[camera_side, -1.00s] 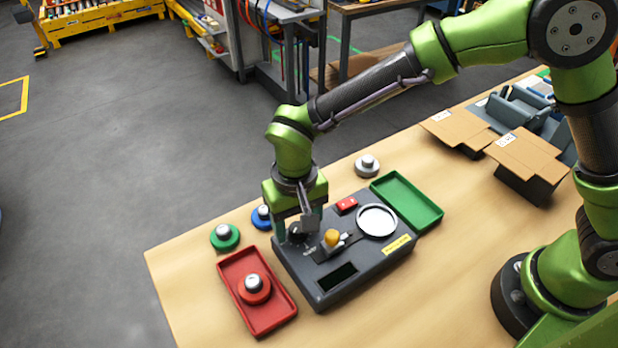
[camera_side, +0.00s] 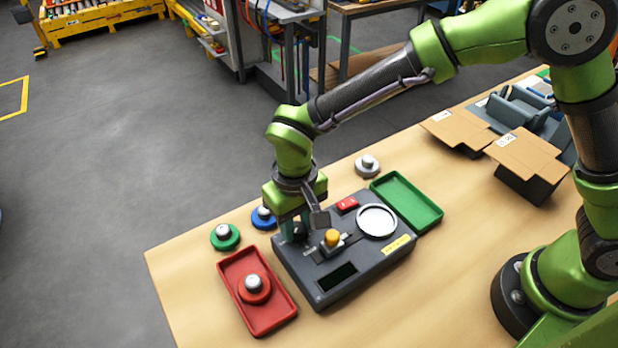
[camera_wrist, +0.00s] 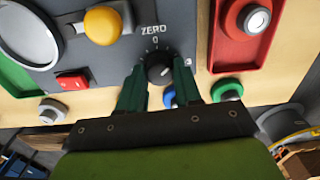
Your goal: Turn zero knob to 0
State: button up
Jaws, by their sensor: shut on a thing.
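The zero knob (camera_wrist: 159,68) is a black round knob under the printed word ZERO and a 0 mark in the wrist view. It sits on a dark grey device (camera_side: 330,295), near its left end in the side view. My gripper (camera_wrist: 158,76) points down over the knob, with a green finger on each side of it, and is shut on it. In the side view the knob (camera_side: 299,231) shows dark below my gripper (camera_side: 292,230). The exact direction of the knob's pointer is too small to tell.
The device also carries a yellow-orange knob (camera_side: 332,237), a red switch (camera_side: 346,204) and a round pale plate (camera_side: 377,220). A red tray (camera_side: 236,262) holding a red weight (camera_side: 254,288) and a green tray (camera_side: 437,222) flank it.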

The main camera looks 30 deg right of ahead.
aim_at(297, 227)
jog(key=n, duration=0.5)
jog(key=shift+n, duration=2.4)
jog(key=o, duration=1)
jog(key=shift+o, duration=0.2)
notch_tip(297, 227, up, 17)
